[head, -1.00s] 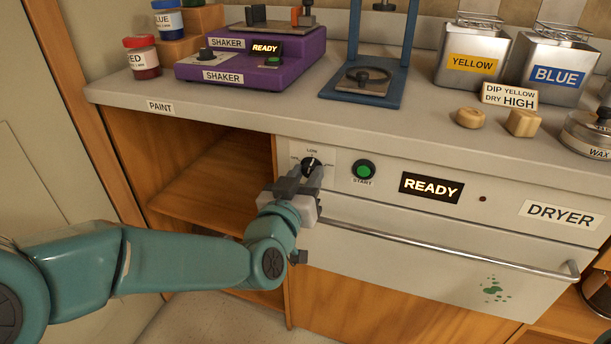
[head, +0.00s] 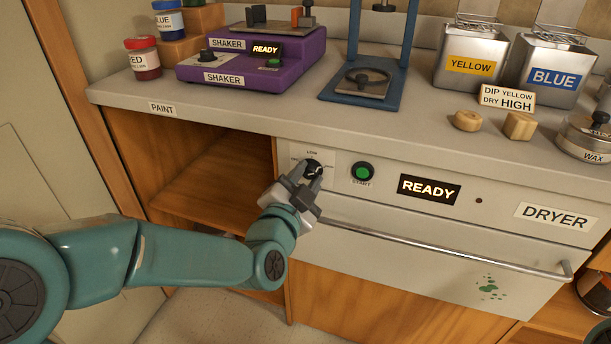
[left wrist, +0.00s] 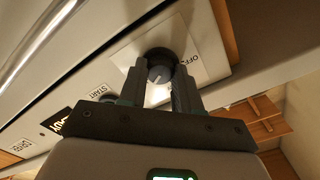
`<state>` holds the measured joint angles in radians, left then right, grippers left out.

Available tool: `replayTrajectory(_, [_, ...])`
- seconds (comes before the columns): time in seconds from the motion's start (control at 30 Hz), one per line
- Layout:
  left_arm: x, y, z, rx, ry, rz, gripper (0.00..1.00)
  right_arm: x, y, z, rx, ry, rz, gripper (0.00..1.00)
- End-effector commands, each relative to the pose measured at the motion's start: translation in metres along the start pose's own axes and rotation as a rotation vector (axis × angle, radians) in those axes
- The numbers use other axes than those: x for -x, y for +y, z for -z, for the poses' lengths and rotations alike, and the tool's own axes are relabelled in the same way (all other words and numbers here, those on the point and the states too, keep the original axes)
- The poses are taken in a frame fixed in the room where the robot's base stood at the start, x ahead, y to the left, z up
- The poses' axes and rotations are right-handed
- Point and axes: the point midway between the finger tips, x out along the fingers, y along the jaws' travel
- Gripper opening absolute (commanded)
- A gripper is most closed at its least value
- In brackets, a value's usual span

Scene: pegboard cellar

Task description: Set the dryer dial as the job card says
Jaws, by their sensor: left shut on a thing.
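The dryer dial (head: 313,168) is a black knob with a white mark, on a pale plate at the left of the dryer front. LOW is printed above it, with smaller labels to its left and right. My left gripper (head: 307,182) is shut on the dial; in the left wrist view its fingers sit on either side of the dial (left wrist: 160,66). The fingers partly hide the dial, and its exact setting is hard to read. The job card (head: 508,97) on the counter reads DIP YELLOW, DRY HIGH. My right gripper is not in view.
Right of the dial are a green START button (head: 362,172) and a READY display (head: 429,189). The drawer handle bar (head: 440,246) runs below. Above, the counter (head: 250,114) holds a purple shaker (head: 250,66), a blue press stand (head: 363,95) and YELLOW and BLUE tins (head: 470,66).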

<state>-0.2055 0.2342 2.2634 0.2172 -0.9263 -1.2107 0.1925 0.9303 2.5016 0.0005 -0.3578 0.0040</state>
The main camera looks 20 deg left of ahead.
Motion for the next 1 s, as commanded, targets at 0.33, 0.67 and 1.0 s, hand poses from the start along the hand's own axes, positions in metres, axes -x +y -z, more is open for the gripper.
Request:
replayTrajectory(0.33, [0.0001, 0.0002, -0.0001, -0.134, -0.001, -0.001, 0.02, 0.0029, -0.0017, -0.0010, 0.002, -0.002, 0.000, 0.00])
replayTrajectory(0.67, [0.0001, 0.0003, -0.0002, -0.159, 0.000, 0.000, 0.02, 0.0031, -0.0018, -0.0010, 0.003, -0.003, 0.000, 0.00])
replayTrajectory(1.0, [0.0001, 0.0003, -0.0002, -0.158, 0.000, 0.000, 0.58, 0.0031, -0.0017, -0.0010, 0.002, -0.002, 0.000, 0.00])
